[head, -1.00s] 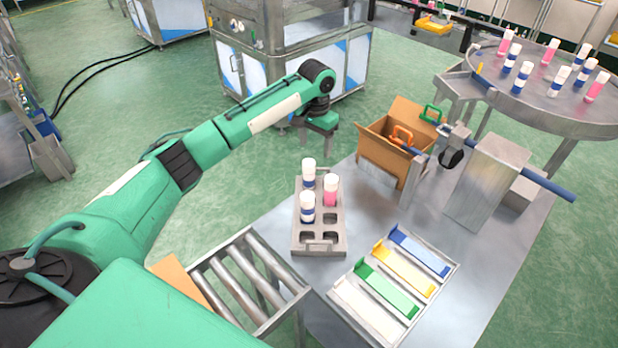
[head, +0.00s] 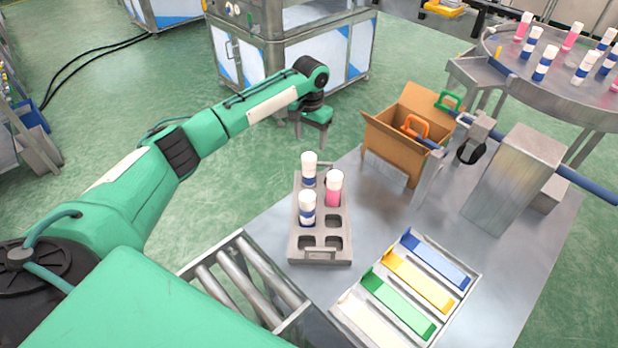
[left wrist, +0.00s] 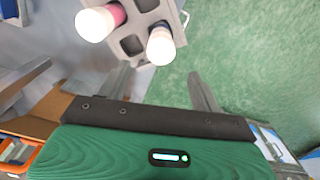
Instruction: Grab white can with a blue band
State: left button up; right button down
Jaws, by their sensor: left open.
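Two white cans with blue bands stand upright in a grey slotted tray (head: 340,228), one at the back left (head: 309,170) and one nearer the front (head: 307,209). A pink can with a white cap (head: 334,190) stands beside them. My left gripper (head: 314,136) is open and empty, hanging beyond the tray's back end. In the left wrist view its two fingers (left wrist: 162,88) are spread apart, with a blue-banded can (left wrist: 160,45) just ahead of them and the pink can (left wrist: 113,14) to the left. My right gripper is not in view.
An open cardboard box (head: 395,148) with an orange handle showing stands right of the tray on the metal table. A rack of coloured strips (head: 405,285) lies at the front. A roller conveyor (head: 245,283) is at the left. A round table (head: 560,80) holds several cans.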

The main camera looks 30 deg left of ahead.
aim_at(309, 156)
pick_arm(q)
notch_tip(309, 156, down, 4)
jog(key=shift+w, duration=0.1)
jog(key=shift+a+f+p, duration=0.1)
jog(key=shift+f+p, duration=0.1)
jog(key=shift+p, duration=0.15)
jog(key=shift+f, duration=0.25)
jog(key=f+p, duration=0.2)
jog(key=f, duration=0.1)
jog(key=shift+s+f, duration=0.25)
jog(key=shift+s, duration=0.1)
jog(key=shift+f, duration=0.55)
grip_shut()
